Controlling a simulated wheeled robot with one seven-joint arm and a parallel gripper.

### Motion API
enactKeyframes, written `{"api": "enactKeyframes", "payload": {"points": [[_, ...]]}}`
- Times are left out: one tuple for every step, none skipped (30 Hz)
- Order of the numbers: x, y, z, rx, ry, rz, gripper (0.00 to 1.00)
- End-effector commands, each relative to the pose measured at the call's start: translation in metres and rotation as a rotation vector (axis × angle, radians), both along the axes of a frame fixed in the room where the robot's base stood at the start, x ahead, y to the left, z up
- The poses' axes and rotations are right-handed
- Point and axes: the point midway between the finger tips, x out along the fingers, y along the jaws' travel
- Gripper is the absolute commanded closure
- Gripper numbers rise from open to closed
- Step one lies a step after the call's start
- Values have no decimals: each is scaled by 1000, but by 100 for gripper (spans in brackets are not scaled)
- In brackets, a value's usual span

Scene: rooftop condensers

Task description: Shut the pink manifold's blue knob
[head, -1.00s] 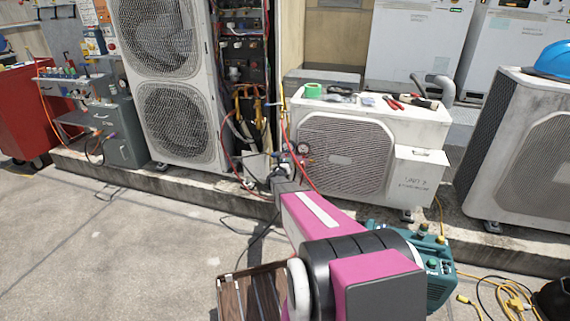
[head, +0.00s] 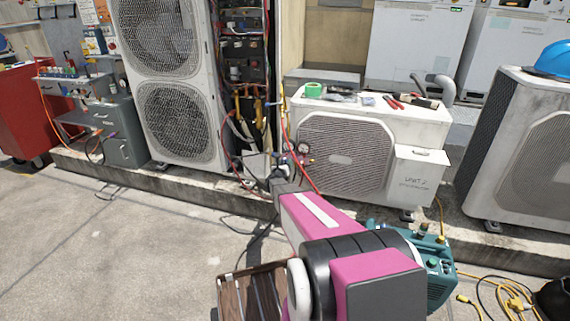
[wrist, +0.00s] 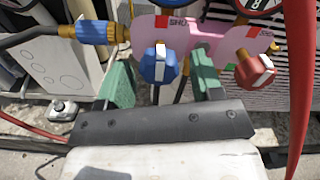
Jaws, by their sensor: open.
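The pink manifold (wrist: 213,30) spans the top of the wrist view. Its blue knob (wrist: 146,70) has a white bar across its face, standing roughly upright in the picture. A red label with partly readable letters, "SHU", sits above it. A red knob (wrist: 243,75) is to the right. My gripper (wrist: 163,72) is open, its green fingers on either side of the blue knob. A gap shows at the left finger; whether the right finger touches is unclear. In the head view my gripper (head: 281,172) is small beside the manifold's gauge (head: 303,148), and the knob cannot be made out.
A red hose (wrist: 298,90) runs down the wrist view's right side. A brass fitting with a blue sleeve (wrist: 95,32) joins the manifold's left end. A white condenser (head: 345,155) stands right of my gripper, a tall one (head: 175,120) to the left. A teal machine (head: 437,270) stands at lower right.

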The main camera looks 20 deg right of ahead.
Motion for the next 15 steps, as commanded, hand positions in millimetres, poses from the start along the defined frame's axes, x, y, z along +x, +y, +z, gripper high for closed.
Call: {"api": "enactKeyframes", "payload": {"points": [[-9, 5, 1, 0, 0, 1, 40], [-13, 8, 2, 0, 0, 1, 40], [-19, 12, 2, 0, 0, 1, 40], [-24, 15, 2, 0, 0, 1, 40], [-29, 18, 2, 0, 0, 1, 40], [-36, 23, 1, 1, 1, 1, 40], [-41, 26, 1, 1, 1, 1, 40], [-46, 29, 1, 1, 2, 0, 40], [-52, 33, 1, 1, 2, 0, 40], [-56, 36, 1, 1, 1, 1, 40], [-60, 39, 1, 1, 1, 1, 40], [-65, 43, 1, 0, 0, 1, 40], [-68, 45, 1, 1, 1, 1, 40], [-70, 46, 1, 1, 1, 1, 40], [-72, 48, 1, 1, 1, 1, 40]]}}
